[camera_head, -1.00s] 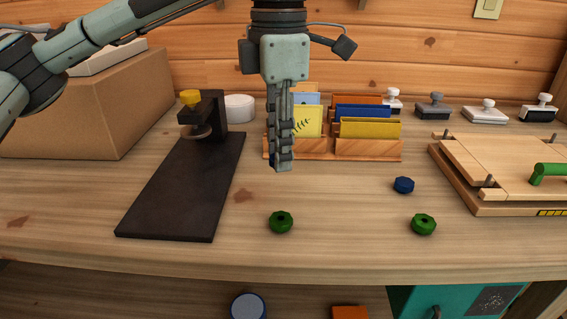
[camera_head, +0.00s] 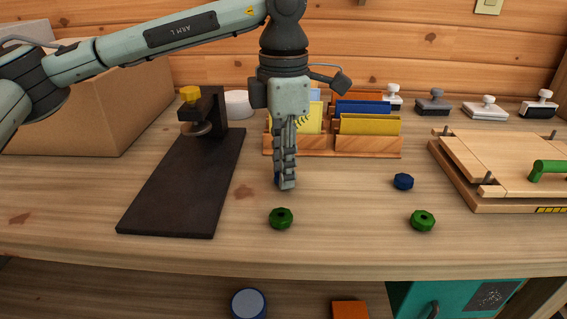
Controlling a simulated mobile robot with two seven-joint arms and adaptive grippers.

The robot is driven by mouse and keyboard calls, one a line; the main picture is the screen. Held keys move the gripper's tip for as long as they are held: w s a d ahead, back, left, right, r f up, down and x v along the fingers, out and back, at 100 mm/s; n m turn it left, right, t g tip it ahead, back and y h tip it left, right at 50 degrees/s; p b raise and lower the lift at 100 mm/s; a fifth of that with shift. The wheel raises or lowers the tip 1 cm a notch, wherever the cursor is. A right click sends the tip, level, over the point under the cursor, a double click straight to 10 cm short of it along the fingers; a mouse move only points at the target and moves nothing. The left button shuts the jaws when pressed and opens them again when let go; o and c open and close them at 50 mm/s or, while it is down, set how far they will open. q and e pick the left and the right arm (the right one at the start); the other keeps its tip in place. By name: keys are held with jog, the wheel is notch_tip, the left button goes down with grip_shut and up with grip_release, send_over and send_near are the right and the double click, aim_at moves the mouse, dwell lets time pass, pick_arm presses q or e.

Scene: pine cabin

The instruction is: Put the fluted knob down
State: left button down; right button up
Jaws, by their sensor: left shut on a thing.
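My left gripper (camera_head: 285,185) points straight down, low over the middle of the bench, with its fingers together. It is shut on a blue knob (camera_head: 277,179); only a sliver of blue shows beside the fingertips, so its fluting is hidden. I cannot tell whether the knob touches the bench. A green fluted knob (camera_head: 281,218) lies just in front of the gripper. Another green fluted knob (camera_head: 422,220) and a blue fluted knob (camera_head: 403,181) lie to the right. My right gripper is not in view.
Behind the gripper is a wooden card rack (camera_head: 368,147). A wooden press (camera_head: 480,190) with a green handle stands at right. Bare bench (camera_head: 345,205) lies between the knobs.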

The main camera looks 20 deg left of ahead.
pick_arm(q)
jog(key=c, duration=1.2)
grip_release()
jog(key=shift+r, duration=0.4)
notch_tip(320, 180, up, 12)
jog(key=shift+f, duration=0.25)
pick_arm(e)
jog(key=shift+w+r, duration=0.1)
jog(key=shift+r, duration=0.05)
